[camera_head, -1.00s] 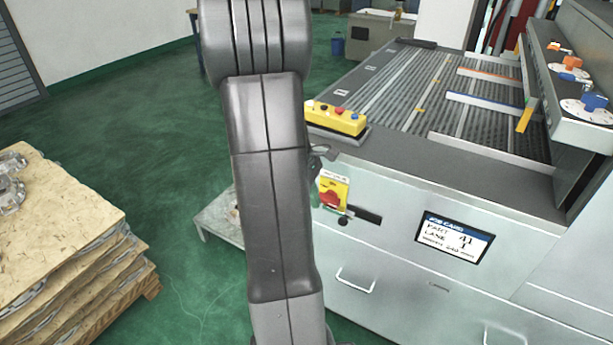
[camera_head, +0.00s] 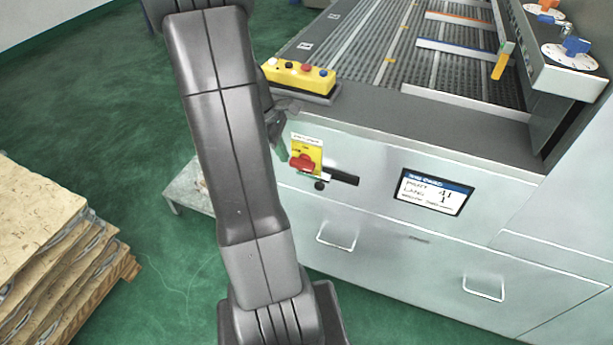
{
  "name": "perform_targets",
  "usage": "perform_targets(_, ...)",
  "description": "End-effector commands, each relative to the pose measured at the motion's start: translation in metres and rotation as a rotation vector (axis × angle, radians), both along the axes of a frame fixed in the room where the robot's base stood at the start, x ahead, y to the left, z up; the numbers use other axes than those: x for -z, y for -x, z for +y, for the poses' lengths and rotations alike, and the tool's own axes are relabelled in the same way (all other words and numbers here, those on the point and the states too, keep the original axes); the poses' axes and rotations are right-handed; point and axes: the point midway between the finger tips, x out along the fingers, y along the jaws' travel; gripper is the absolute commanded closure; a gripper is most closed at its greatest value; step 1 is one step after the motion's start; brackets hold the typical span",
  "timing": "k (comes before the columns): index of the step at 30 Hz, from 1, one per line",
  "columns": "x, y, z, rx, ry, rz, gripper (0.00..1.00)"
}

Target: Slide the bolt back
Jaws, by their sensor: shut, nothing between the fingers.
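The machine front (camera_head: 380,160) carries a yellow plate with a red rotary switch (camera_head: 303,161). Just below and right of it is a dark horizontal slot or bar (camera_head: 342,177), with a small round black knob (camera_head: 320,185) at its left end. This looks like the bolt, but its details are too small to tell. My gripper (camera_head: 280,122) is partly hidden behind my own arm, left of and above the red switch. It is shut with nothing in it, apart from the knob.
A yellow button box (camera_head: 299,77) sits on the machine's top edge, close above my gripper. A job card screen (camera_head: 434,191) and drawer handles (camera_head: 337,237) are on the front. A low grey table (camera_head: 188,188) and stacked boards (camera_head: 40,235) stand left, with green floor between.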

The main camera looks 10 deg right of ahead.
Motion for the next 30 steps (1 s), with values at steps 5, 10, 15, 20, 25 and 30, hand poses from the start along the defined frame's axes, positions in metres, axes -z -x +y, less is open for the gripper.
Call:
perform_targets(5,0.036,0.007,-0.011,0.001,0.001,0.01,1.0)
perform_targets(10,0.068,0.011,-0.021,0.001,0.001,0.008,1.0)
perform_targets(15,0.077,0.019,-0.04,0.005,-0.001,0.002,1.0)
perform_targets(20,0.08,0.025,-0.054,0.002,-0.001,0.002,1.0)
perform_targets(25,0.082,0.027,-0.059,0.0,0.0,0.002,1.0)
perform_targets(30,0.082,0.027,-0.059,-0.001,-0.001,0.001,1.0)
